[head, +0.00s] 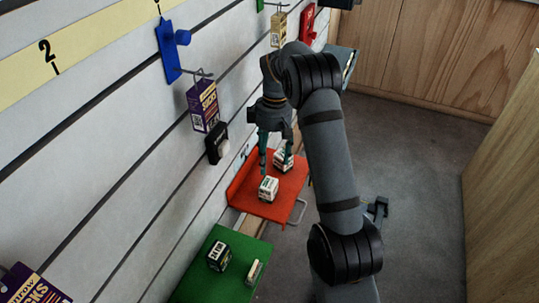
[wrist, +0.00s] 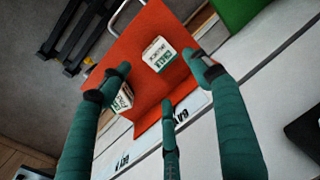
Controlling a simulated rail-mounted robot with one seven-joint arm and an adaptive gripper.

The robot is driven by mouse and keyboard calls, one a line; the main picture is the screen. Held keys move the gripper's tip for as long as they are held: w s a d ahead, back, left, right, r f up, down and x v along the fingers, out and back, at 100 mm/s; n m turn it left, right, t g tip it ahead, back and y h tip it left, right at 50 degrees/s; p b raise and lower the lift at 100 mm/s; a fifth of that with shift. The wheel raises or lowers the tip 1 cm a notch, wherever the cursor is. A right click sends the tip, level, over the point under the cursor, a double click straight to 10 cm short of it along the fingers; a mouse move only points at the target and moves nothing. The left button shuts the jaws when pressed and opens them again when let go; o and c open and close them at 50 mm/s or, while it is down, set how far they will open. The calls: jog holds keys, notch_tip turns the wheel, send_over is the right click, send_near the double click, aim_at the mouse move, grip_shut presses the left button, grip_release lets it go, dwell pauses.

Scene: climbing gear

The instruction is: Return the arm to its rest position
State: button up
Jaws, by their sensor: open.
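My gripper (head: 275,160) is open, with its green-wrapped fingers pointing down over the red shelf (head: 290,203). In the wrist view my gripper (wrist: 165,80) has its fingers spread, with nothing held between them. A white block with green print (head: 268,189) sits on the shelf; it shows between the fingertips in the wrist view (wrist: 158,54). A second white block (head: 283,161) sits farther back on the shelf; in the wrist view (wrist: 122,97) a finger partly covers it. I cannot tell whether that finger touches it.
A green shelf (head: 205,290) with a dark block (head: 219,256) and a pale block (head: 254,273) is nearer. Purple packets (head: 203,107) hang from hooks on the slatted wall (head: 110,120). Open grey floor (head: 425,145) lies right of my arm, bounded by wooden panels (head: 505,170).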

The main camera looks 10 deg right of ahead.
aim_at(268, 183)
jog(key=shift+f, duration=0.15)
jog(key=f, duration=0.4)
jog(key=s+f+b, duration=0.1)
jog(key=f, duration=0.3)
jog(key=a+f+b, duration=0.1)
jog(key=f, duration=0.2)
jog(key=shift+s+f, duration=0.15)
jog(key=shift+f, duration=0.25)
jog(key=shift+r, duration=1.7)
